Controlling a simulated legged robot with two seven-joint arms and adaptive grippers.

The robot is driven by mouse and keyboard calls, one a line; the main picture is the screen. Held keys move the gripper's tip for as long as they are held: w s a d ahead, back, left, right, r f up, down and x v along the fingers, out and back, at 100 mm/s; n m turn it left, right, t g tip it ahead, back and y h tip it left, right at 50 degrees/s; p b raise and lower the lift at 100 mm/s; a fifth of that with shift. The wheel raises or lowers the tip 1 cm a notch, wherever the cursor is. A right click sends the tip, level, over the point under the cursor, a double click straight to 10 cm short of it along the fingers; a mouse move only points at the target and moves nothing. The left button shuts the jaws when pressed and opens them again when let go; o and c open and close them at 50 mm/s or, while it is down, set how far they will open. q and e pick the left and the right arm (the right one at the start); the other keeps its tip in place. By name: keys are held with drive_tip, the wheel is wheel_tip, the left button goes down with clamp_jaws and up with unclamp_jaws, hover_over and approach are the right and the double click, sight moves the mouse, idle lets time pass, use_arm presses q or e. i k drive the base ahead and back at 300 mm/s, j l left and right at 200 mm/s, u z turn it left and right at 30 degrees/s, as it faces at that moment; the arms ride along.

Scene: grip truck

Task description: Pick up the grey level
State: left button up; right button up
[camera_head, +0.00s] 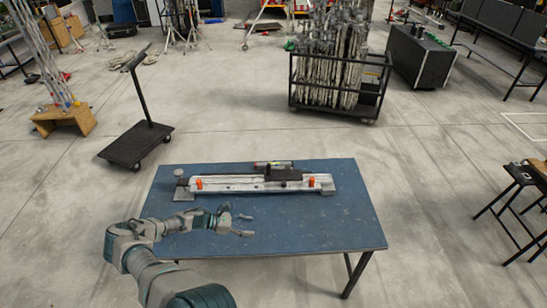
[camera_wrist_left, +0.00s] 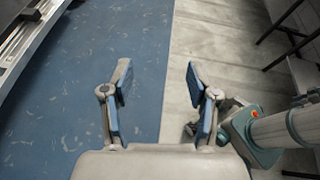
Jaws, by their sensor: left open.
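A long, narrow grey-silver piece (camera_head: 240,184) with orange parts near its ends lies across the back of the blue table (camera_head: 300,228); it looks like the grey level, though I cannot be sure. Part of a long silver piece (camera_wrist_left: 28,45) shows at the upper left of the left wrist view. My left gripper (camera_head: 246,225) is open and empty, over the front part of the table, nearer to me than the silver piece and apart from it. In the left wrist view its fingers (camera_wrist_left: 158,75) stand apart with nothing between them.
A black block (camera_head: 283,174) sits at the silver piece, and a small item with red and yellow-green (camera_head: 268,163) lies behind it. The table's right and front are clear. A black cart (camera_head: 136,145) and a loaded rack (camera_head: 338,75) stand on the floor beyond.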

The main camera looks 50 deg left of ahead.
sight(258, 165)
drive_tip(key=i+j, duration=0.15)
drive_tip(key=j, duration=0.2)
drive_tip(key=i+j, duration=0.15)
drive_tip(key=j, duration=0.25)
drive_tip(key=i+j, duration=0.15)
drive_tip(key=j, duration=0.2)
drive_tip(key=i+j, duration=0.15)
drive_tip(key=j, duration=0.25)
drive_tip(key=i+j, duration=0.15)
drive_tip(key=j, duration=0.2)
drive_tip(key=i+j, duration=0.15)
drive_tip(key=j, duration=0.2)
